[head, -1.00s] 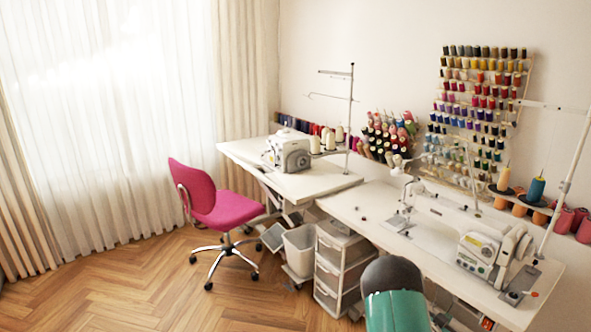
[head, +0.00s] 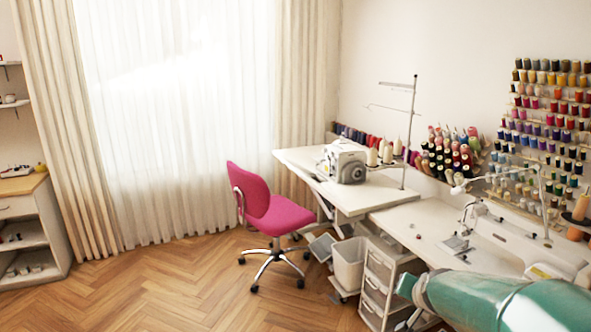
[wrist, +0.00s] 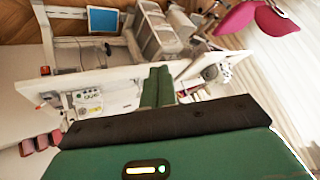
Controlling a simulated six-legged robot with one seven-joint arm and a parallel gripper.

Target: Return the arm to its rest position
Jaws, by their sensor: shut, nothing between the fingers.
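My gripper (wrist: 158,76) shows in the wrist view as two green fingers close together beyond a dark edge and my green housing. It is shut and empty. In the wrist view, it appears in front of the near sewing table (wrist: 122,82), seen at a turned angle; I cannot tell the gap. In the head view, my green arm (head: 500,300) lies across the lower right corner and hides part of the near table; my fingers are not clearly seen there.
The near table holds a sewing machine (head: 548,268), mostly hidden. A second table (head: 310,165) bears a grey-white machine (head: 345,162). A pink chair (head: 268,210), a white bin (head: 349,262) and a drawer unit (head: 378,290) stand below. Wooden floor (head: 200,290) is open at left.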

